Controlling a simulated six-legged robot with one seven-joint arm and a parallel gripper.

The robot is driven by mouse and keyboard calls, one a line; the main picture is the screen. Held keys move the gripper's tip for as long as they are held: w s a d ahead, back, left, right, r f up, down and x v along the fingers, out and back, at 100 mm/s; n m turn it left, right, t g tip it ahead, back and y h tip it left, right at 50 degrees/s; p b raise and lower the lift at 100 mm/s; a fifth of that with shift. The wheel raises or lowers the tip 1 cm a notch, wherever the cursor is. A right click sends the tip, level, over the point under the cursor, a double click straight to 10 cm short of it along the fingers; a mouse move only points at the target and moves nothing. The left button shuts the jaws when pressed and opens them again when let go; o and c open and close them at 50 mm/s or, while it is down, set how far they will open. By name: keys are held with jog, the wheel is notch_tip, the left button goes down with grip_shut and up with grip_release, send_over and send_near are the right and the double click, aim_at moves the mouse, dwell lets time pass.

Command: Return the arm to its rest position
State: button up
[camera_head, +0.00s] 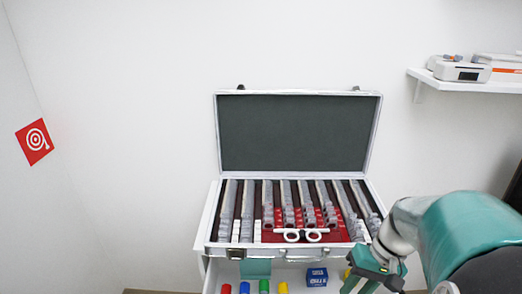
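My arm reaches in from the lower right, with its teal and white links in front of the view. My gripper (374,274) is at the bottom right, over the right part of an open drawer. It is seen from behind and cut off by the lower edge, so I cannot tell whether its fingers are open or shut, or whether they hold anything.
An open silver case (299,92) holds rows of lenses and a white trial frame (292,236). The white drawer (212,275) below holds small coloured items and a blue box (317,277). A wall shelf (470,84) carries devices at upper right. The left side is clear.

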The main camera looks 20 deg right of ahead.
jog(key=w+a+r+n+t+h, duration=0.2)
jog(key=a+r+n+t+h, duration=0.2)
jog(key=a+r, duration=0.7)
jog(key=a+t, duration=0.1)
jog(key=a, duration=0.3)
jog(key=shift+a+r+t, duration=0.15)
jog(key=shift+a+t, duration=0.05)
jog(key=shift+t, duration=0.1)
jog(key=shift+s, duration=0.1)
dwell(1.4)
